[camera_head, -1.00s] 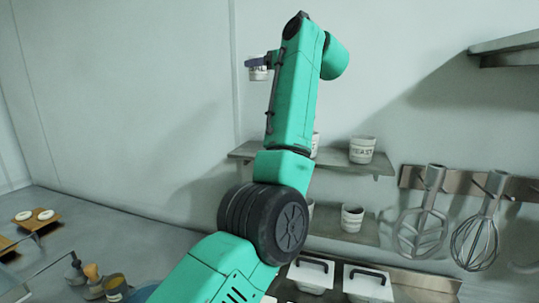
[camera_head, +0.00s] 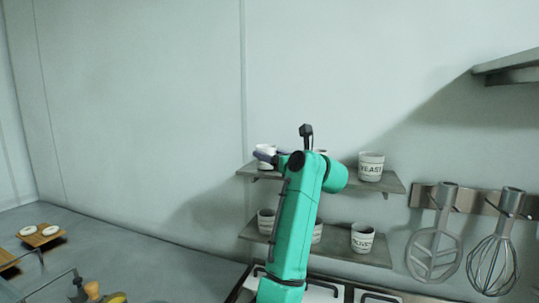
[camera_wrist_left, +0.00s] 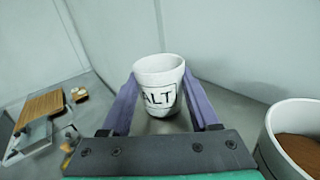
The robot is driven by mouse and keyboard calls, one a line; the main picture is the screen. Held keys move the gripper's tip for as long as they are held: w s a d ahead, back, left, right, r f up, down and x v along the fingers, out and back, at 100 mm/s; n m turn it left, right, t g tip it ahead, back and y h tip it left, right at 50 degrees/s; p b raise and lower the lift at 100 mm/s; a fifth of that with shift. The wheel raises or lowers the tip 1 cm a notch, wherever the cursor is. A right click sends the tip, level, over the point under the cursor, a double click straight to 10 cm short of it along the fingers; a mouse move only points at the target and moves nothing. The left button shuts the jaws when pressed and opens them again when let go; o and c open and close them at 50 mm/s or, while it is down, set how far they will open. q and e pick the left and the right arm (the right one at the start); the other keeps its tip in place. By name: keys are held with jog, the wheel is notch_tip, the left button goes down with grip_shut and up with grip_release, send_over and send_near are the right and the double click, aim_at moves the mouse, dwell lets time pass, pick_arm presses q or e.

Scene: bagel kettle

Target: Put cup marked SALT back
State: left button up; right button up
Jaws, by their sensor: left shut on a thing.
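The white cup marked SALT (camera_wrist_left: 158,88) sits upright between the purple fingers of my left gripper (camera_wrist_left: 160,96) in the left wrist view, with "ALT" readable. In the head view the cup (camera_head: 266,148) is at the left end of the upper shelf (camera_head: 391,184), with my left gripper (camera_head: 264,157) shut on it. I cannot tell whether its base touches the shelf. My arm hides the middle of that shelf. My right gripper is not in view.
A cup marked YEAST (camera_head: 371,168) stands right on the upper shelf. A cup with brown contents (camera_wrist_left: 298,140) is close on the right in the wrist view. Several cups, including one at the right (camera_head: 362,239), stand on the lower shelf (camera_head: 378,256). Whisks (camera_head: 492,258) hang at right.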

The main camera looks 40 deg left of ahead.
pick_arm(q)
jog(key=o, duration=1)
jog(key=shift+f, duration=0.1)
jog(key=o, duration=0.4)
jog(key=shift+c, duration=0.2)
jog(key=shift+s, duration=0.1)
jog(key=shift+r, duration=0.25)
jog(key=shift+d+f, duration=0.2)
jog(key=shift+d, duration=0.15)
jog(key=b+v, duration=0.4)
jog(key=v, duration=0.7)
jog(key=shift+d+r+b, duration=0.15)
jog(key=shift+r+b, duration=0.05)
jog(key=shift+b, duration=0.15)
